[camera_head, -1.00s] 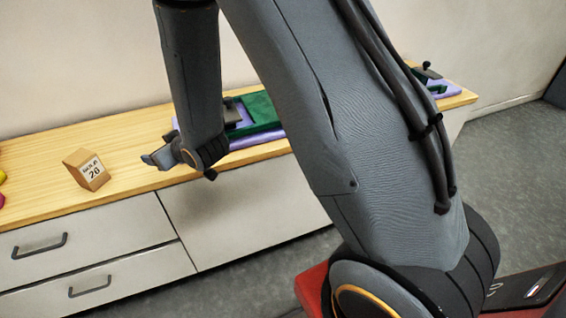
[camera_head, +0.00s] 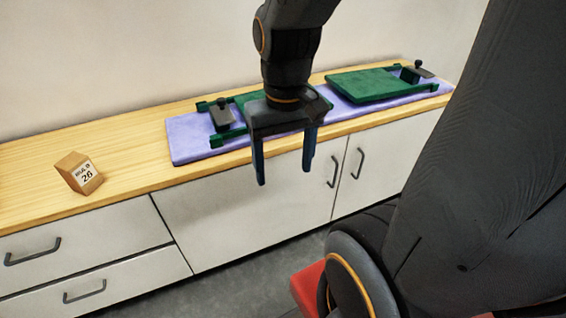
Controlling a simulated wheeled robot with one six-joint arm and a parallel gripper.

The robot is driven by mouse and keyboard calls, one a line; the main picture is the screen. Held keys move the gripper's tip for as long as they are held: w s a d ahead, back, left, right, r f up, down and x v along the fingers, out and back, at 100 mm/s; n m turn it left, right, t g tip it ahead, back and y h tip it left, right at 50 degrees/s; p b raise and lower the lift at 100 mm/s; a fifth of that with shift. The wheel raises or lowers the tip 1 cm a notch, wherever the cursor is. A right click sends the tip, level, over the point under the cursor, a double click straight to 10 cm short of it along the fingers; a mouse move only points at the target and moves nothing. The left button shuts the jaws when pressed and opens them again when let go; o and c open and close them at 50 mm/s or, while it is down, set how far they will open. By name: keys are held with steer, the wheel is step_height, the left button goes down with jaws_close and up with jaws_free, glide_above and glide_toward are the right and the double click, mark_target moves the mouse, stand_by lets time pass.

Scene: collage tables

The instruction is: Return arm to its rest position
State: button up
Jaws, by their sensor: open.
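My gripper (camera_head: 284,168) hangs from the forearm at the middle of the view, with its two fingers pointing down. It is open, and nothing shows between the fingers. In the picture it overlaps the front edge of the wooden counter and the cabinet front. My gripper and wrist cover part of a green frame-like object on a purple mat. My upper arm fills the right side of the view.
The wooden counter (camera_head: 120,150) carries a purple mat (camera_head: 190,150) with green pieces, including a green board (camera_head: 375,85) at right. A small labelled wooden block (camera_head: 78,173) sits at left. White drawers and doors (camera_head: 260,215) are below; grey floor shows in front.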

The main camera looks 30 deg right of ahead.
steer(key=shift+n, duration=0.6)
steer(key=a+r+p, duration=0.1)
steer(key=p, duration=0.2)
steer(key=a+r+p, duration=0.1)
steer(key=r+p, duration=0.1)
steer(key=p, duration=0.1)
steer(key=s+r+p, duration=0.1)
steer(key=r+p, duration=0.1)
steer(key=p, duration=0.1)
steer(key=shift+a, duration=0.4)
